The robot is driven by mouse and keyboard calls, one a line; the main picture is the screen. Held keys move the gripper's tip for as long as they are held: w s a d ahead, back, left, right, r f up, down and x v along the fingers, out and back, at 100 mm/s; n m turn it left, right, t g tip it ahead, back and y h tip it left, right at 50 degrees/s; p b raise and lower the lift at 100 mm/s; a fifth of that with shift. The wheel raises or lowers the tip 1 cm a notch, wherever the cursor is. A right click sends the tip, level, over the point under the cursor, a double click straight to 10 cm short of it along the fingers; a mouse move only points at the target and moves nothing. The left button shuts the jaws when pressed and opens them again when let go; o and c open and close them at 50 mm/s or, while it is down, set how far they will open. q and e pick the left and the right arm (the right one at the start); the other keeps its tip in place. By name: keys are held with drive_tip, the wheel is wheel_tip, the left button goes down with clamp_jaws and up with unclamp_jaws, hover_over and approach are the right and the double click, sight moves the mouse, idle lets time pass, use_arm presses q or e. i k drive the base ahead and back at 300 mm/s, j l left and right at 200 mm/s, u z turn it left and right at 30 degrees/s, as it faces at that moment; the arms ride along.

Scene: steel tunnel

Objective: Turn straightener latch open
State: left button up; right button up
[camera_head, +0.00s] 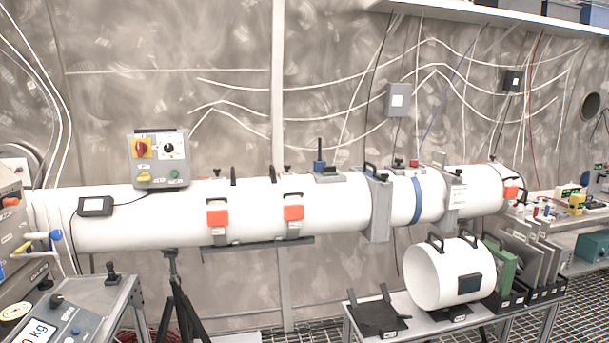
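A long white tube (110,222) runs across the view at mid height. Two orange latches sit on its front side, one left (217,218) and one to its right (293,212), each on a grey bracket. Another orange piece (511,191) sits near the tube's right end. I cannot tell from labels which of them is the straightener latch, nor whether any is open or shut. Neither of my grippers is in view.
A control box (162,159) with knobs stands on the tube. A tripod (173,290) stands below. A bench (450,327) at front right holds a short white cylinder (432,275) and upright panels (530,255). A scale (48,325) is at lower left.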

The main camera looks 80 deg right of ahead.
sight(383, 176)
drive_tip(key=z, duration=3.25)
drive_tip(key=i+j+z, duration=0.1)
drive_tip(key=i, duration=0.35)
drive_tip(key=i+j, duration=0.25)
drive_tip(key=i, duration=0.2)
drive_tip(key=i+j+z, duration=0.15)
drive_tip(key=i, duration=0.3)
drive_tip(key=j, duration=0.1)
